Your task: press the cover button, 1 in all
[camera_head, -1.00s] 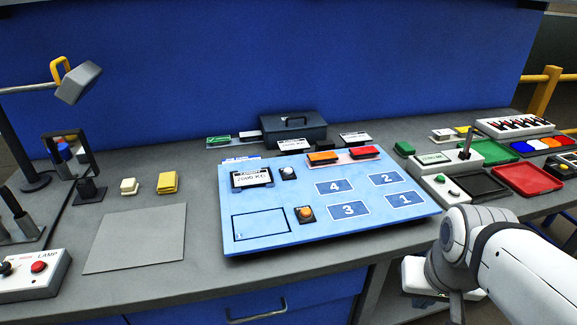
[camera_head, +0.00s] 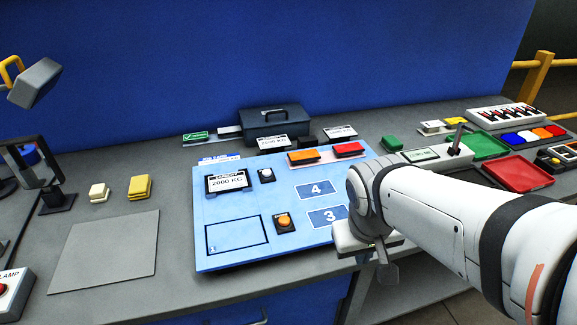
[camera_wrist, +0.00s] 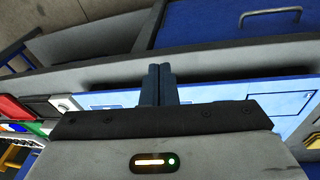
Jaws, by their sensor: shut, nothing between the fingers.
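The light blue panel (camera_head: 300,240) lies on the grey bench. It carries an orange button (camera_head: 285,222) on a dark base beside an outlined square, and a white round button (camera_head: 266,175) beside the 2000 KG display (camera_head: 228,183). No readable label shows which is the cover button. My gripper (camera_head: 388,272) is at the panel's front right edge, right of both buttons, partly hidden by my arm. In the wrist view my gripper (camera_wrist: 160,68) has its fingers together and empty, with the panel (camera_wrist: 275,104) behind them. Whether it touches the panel cannot be told.
Orange (camera_head: 303,157) and red (camera_head: 348,150) blocks sit at the panel's back. A dark case (camera_head: 275,123) stands behind. A grey sheet (camera_head: 105,250) lies left. A red tray (camera_head: 517,172) and green block (camera_head: 391,143) are right. Space above the panel's left half is clear.

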